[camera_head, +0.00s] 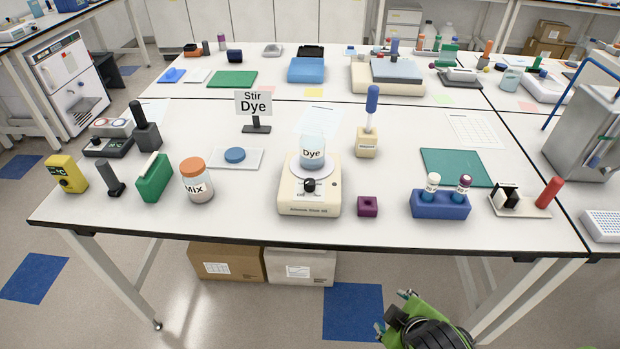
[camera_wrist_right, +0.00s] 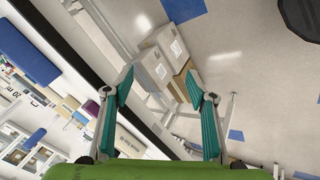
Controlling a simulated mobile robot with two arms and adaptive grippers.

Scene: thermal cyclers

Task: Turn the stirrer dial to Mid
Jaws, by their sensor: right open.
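The stirrer (camera_head: 310,196) is a cream box near the front middle of the table in the head view. Its black dial (camera_head: 309,185) is on the front face; its markings are too small to read. A beaker labelled Dye (camera_head: 312,153) stands on the stirrer's round plate. My right gripper (camera_head: 394,312) is below and in front of the table edge, right of the stirrer and apart from it. In the right wrist view my right gripper (camera_wrist_right: 162,90) is open, its two teal fingers wide apart with nothing between them. My left gripper is not in view.
A purple block (camera_head: 367,206) stands just right of the stirrer, and a Mix jar (camera_head: 196,180) stands to its left. A blue rack (camera_head: 440,204) with two vials is further right. The Stir Dye sign (camera_head: 254,107) stands behind. Cardboard boxes (camera_head: 226,263) sit under the table.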

